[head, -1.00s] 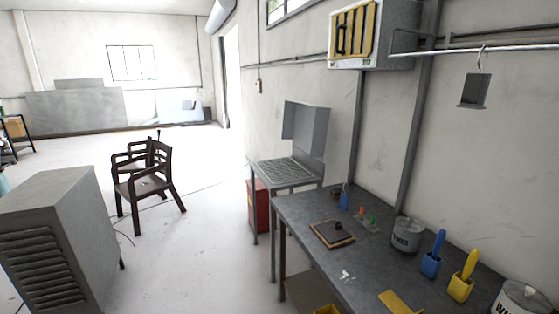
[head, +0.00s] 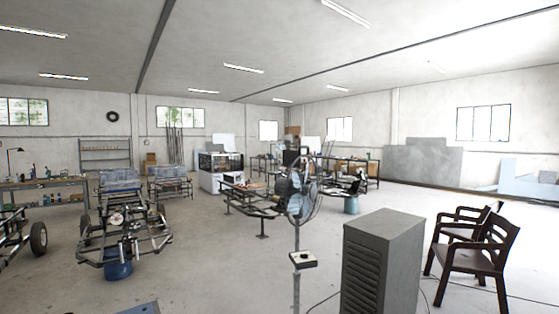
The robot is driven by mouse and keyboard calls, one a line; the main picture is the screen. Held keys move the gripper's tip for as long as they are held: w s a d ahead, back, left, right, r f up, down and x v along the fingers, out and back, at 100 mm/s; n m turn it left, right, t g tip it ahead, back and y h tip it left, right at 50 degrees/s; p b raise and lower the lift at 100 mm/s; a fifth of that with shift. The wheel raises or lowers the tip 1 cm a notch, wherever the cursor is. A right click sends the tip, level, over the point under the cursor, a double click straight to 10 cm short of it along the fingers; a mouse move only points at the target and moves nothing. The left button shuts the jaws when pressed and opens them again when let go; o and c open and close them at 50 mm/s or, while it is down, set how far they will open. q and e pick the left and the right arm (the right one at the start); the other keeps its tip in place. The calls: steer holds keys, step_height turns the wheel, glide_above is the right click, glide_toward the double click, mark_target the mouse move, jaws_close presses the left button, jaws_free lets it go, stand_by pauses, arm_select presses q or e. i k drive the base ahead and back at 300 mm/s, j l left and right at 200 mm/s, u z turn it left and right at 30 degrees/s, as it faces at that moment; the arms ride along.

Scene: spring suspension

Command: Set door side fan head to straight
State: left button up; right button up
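A pedestal fan (head: 298,200) stands upright in the middle of the head view, left of a grey louvred cabinet. Its round caged head (head: 303,196) is seen nearly edge-on, with the cage toward the right and the dark motor housing behind it. A small control box (head: 303,260) sits on its pole. The base of the fan is below the picture. Whether this is the door side fan I cannot tell, as no door shows in the current view. Neither of my grippers is in view.
The grey louvred cabinet (head: 382,262) stands right of the fan, with a cable on the floor beside it. Two dark chairs (head: 473,245) are at the right. Vehicle frames (head: 122,225) stand at the left. Open floor lies between the frames and the fan.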

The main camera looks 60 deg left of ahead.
mark_target(299, 205)
steer(key=u, duration=1.85)
steer(key=i+l+z, duration=0.1)
steer(key=i, duration=0.55)
